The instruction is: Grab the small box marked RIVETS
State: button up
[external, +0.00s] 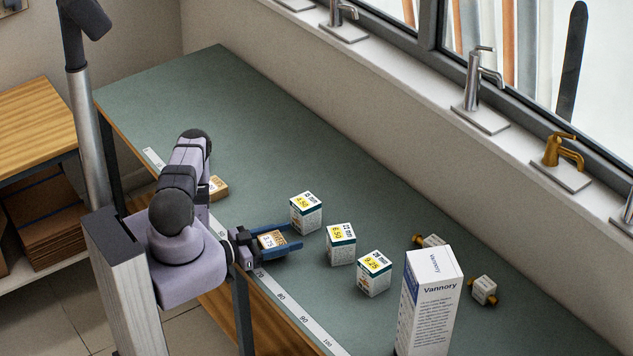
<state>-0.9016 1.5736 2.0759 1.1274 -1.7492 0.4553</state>
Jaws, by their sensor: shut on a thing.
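My gripper (283,240) is low over the near edge of the green bench, its two blue fingers pointing right. It is shut on a small box (271,239) with a brown and white printed top, held between the fingers. A similar small brown box (218,188) lies on the bench behind my arm, partly hidden by it. The print on both is too small to read, so I cannot tell which is marked RIVETS.
A tall Vannory box (430,303) stands at the front right, near brass-ended fittings (484,290). A ruler strip (304,319) runs along the near edge. The bench's far left (225,85) is clear.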

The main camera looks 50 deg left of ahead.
notch_tip(320, 180, up, 9)
jog(key=p, duration=0.6)
jog(key=shift+f, duration=0.15)
jog(key=shift+f, duration=0.1)
